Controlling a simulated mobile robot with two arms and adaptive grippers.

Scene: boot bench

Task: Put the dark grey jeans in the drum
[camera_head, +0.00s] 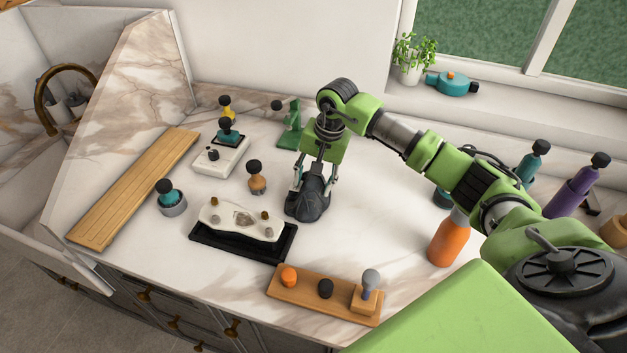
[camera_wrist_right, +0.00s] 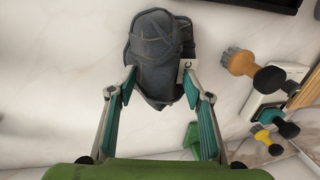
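The dark grey jeans (camera_head: 308,204) are a bunched bundle on the marble worktop, right of the black tray. In the right wrist view the jeans (camera_wrist_right: 156,58) show stitching and a small white tag. My right gripper (camera_head: 312,188) points down over them. Its fingers (camera_wrist_right: 158,84) are open and apart, one at each side of the bundle's near end. I cannot tell whether the pads touch the cloth. My left gripper is not in view. No drum shows in either view.
A black tray (camera_head: 205,243) with a white block stands left of the jeans. A wooden holder (camera_head: 335,303) lies in front, and an orange bottle (camera_head: 448,238) stands to the right. Several brushes and a green stand (camera_head: 291,126) are behind. A wooden board (camera_head: 135,187) lies at left.

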